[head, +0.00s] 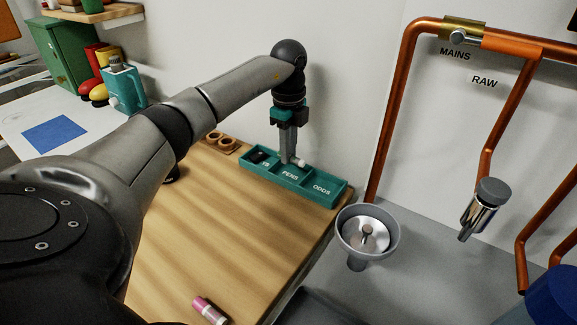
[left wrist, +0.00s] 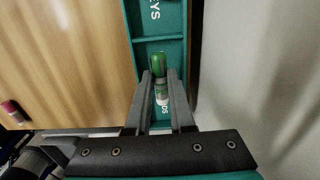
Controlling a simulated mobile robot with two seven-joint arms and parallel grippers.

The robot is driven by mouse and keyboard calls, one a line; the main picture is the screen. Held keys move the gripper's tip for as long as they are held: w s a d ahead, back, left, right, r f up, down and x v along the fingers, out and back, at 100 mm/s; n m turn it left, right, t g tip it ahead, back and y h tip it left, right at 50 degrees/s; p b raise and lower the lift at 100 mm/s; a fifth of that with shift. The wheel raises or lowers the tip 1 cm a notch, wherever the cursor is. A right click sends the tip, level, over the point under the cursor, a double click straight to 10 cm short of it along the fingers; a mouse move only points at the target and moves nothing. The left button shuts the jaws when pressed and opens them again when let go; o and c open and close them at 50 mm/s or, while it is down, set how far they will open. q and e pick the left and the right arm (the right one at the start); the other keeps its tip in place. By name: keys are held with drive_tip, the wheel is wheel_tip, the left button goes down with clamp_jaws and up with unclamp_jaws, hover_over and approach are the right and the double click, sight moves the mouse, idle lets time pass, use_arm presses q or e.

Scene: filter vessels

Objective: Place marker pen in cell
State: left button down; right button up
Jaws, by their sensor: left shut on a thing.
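My left gripper (head: 288,160) points straight down at a teal tray (head: 330,198) with cells labelled for keys, pens and odds. It is shut on a marker pen (left wrist: 159,66) with a green cap and a whitish body, seen between the fingertips in the left wrist view. In the head view the pen's pale end (head: 299,162) shows beside the fingertips, over or in the middle, pens cell. I cannot tell whether the pen touches the cell floor. A small dark object (head: 258,156) lies in the left cell. My right gripper is not in view.
A pink-and-white marker (head: 208,311) lies on the wooden bench (head: 200,250) near its front edge. A wooden holder with round holes (head: 221,141) stands left of the tray. A grey funnel-like bowl (head: 345,225) and copper pipes (head: 389,110) are to the right. The bench middle is clear.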

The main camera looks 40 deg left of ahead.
sight(289, 175)
use_arm(q)
drive_tip(key=shift+f+b, duration=0.45)
drive_tip(key=shift+f, duration=1.6)
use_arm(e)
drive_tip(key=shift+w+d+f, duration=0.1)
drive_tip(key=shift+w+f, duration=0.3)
use_arm(q)
drive_tip(key=shift+f, duration=0.15)
drive_tip(key=c, duration=0.8)
unclamp_jaws()
